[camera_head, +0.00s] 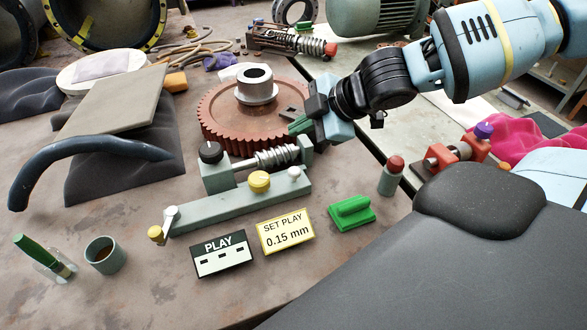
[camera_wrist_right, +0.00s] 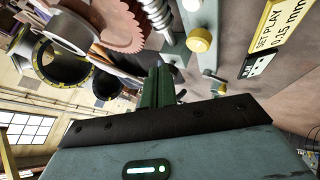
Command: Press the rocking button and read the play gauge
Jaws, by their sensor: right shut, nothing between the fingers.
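A grey-green fixture (camera_head: 222,207) on the bench carries a steel worm screw (camera_head: 275,157) and a round yellow button (camera_head: 259,181), which also shows in the right wrist view (camera_wrist_right: 199,40). The frames do not label which button is the rocking one. The play gauge (camera_head: 222,254) is a black and white block reading "PLAY", with dashes and no digits; it also shows in the right wrist view (camera_wrist_right: 258,65). My right gripper (camera_head: 299,125) is shut and empty, above the bench beside the red gear (camera_head: 238,113) and beyond the yellow button. My left gripper is not in view.
A yellow-edged card (camera_head: 286,232) reads "SET PLAY 0.15 mm". Bench is bare in front of the gauge.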

